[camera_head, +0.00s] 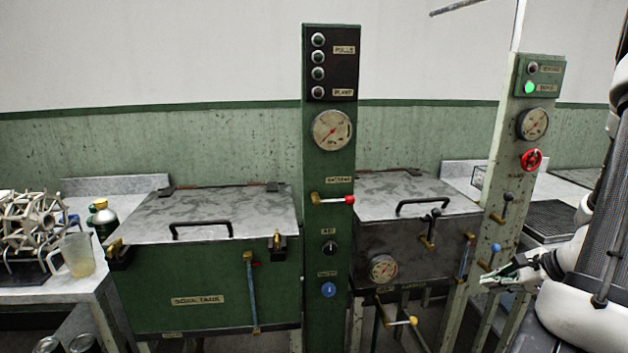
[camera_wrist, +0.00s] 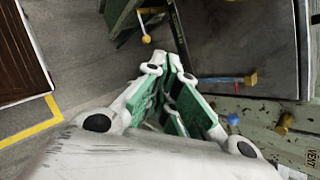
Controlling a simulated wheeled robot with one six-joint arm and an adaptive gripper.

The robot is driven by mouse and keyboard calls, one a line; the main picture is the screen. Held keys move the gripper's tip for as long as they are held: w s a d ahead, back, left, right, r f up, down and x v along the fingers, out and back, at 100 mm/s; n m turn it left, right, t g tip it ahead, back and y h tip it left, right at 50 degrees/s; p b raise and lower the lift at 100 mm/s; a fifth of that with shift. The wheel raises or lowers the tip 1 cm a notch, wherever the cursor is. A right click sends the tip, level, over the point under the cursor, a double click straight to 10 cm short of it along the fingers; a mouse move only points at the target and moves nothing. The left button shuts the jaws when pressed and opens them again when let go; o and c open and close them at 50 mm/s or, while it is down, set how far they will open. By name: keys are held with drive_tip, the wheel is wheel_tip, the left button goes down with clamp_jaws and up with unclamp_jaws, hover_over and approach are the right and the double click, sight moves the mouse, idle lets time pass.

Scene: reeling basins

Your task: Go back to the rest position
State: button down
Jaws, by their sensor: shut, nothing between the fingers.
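My gripper (camera_head: 508,277) is at the right of the head view, in front of the pale green post (camera_head: 503,170). Its fingers point left and are shut with nothing between them. In the wrist view my gripper (camera_wrist: 172,62) shows its green finger pads close together at the tips. Near it are the blue-knobbed lever (camera_head: 493,254) on the post and a blue handle (camera_head: 465,257) on the grey basin. In the wrist view the blue handle (camera_wrist: 222,80) lies to the right of the fingertips. Whether the gripper touches anything is not clear; it looks apart.
A green soak tank (camera_head: 205,285) with a closed lid stands left of the dark green control post (camera_head: 328,225). A grey lidded basin (camera_head: 400,245) stands between the posts. A yellow-knobbed lever (camera_head: 408,321) juts out low. A side table (camera_head: 60,290) is at far left. Open floor (camera_wrist: 75,85) shows.

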drive_tip(key=s+a+r+n+g+h, duration=0.2)
drive_tip(key=s+a+r+n+g, duration=0.55)
drive_tip(key=s+r+n, duration=0.75)
drive_tip(key=w+a+r+n+t+h, duration=0.1)
drive_tip(key=a+r+n+t+h, duration=0.1)
drive_tip(key=a+r+n+t, duration=0.2)
wheel_tip(320, 180, up, 5)
drive_tip(key=a+n, duration=0.2)
drive_tip(key=n, duration=0.2)
drive_tip(key=shift+w+f, duration=0.15)
drive_tip(key=shift+w, duration=0.1)
